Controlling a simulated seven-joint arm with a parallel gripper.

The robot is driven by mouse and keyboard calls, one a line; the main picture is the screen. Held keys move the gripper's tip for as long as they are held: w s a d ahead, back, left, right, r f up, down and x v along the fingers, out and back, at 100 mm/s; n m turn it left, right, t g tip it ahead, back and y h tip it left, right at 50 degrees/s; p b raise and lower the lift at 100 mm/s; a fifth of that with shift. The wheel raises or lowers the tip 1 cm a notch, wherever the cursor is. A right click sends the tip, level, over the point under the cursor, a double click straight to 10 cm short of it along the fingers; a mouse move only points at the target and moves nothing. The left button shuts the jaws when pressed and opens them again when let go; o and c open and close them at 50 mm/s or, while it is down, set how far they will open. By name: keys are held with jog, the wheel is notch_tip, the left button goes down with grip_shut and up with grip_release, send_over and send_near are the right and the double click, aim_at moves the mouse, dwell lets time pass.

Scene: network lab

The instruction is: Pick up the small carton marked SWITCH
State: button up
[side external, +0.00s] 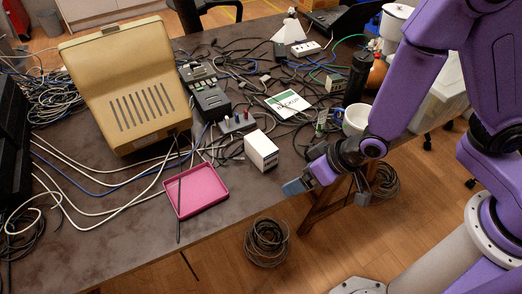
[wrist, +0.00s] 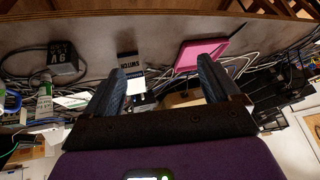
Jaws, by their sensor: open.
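The small white carton (side external: 261,150) stands upright near the table's front edge in the side view, right of a pink tray. In the wrist view the carton marked SWITCH (wrist: 131,66) shows its lettered face beside my left-hand finger, partly covered by it. My gripper (side external: 327,187) is open and empty, in front of the table edge, to the right of the carton and apart from it. Its two dark fingers stand wide apart in the wrist view (wrist: 163,80).
The pink tray (side external: 195,190) lies left of the carton. A white mug (side external: 355,121) and black cylinder (side external: 357,76) stand behind my gripper. Many cables cross the table behind the carton. A black 9V adapter (wrist: 62,62) is at left in the wrist view.

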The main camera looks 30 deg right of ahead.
jog(key=w+f+m+t+h, duration=0.2)
jog(key=w+f+t, duration=0.2)
jog(key=w+t, duration=0.1)
jog(key=t, duration=0.3)
send_near(265, 146)
jog(key=x, duration=0.6)
jog(key=shift+w+a+r, duration=0.1)
jog(key=shift+w+a, duration=0.15)
jog(key=shift+w, duration=0.2)
jog(key=shift+f+x, duration=0.15)
jog(key=shift+x, duration=1.15)
jog(key=shift+f+x, duration=0.15)
jog(key=shift+x, duration=1.15)
jog(key=shift+s+d, duration=0.1)
jog(key=shift+d, duration=0.05)
jog(key=c, duration=1.2)
